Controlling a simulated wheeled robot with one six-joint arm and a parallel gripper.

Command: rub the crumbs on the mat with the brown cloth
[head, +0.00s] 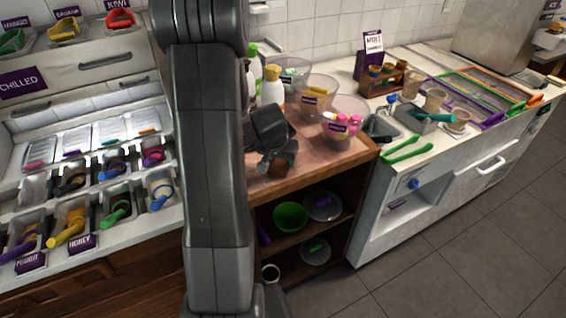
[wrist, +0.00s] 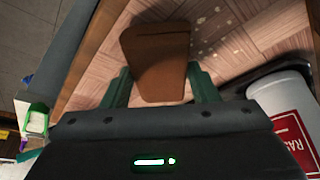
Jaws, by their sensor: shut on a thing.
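The brown cloth (wrist: 158,65) is between the two green fingers of my gripper (wrist: 163,90) in the wrist view. The gripper is shut on it. In the head view the cloth (head: 286,162) shows as a small brown patch below my gripper (head: 276,158), low over the counter. The mat (wrist: 90,88) has a wood-like block pattern and lies beneath the cloth. Pale crumbs (wrist: 203,20) are scattered on it beyond the cloth. Whether the cloth touches the mat is hard to tell. My arm hides part of the counter in the head view.
Clear bowls (head: 318,92) stand behind the gripper, one holding pink items (head: 343,124). A white container with a red label (wrist: 285,105) is close on the right in the wrist view. Shelves below hold a green bowl (head: 290,217). The counter's front edge is near.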

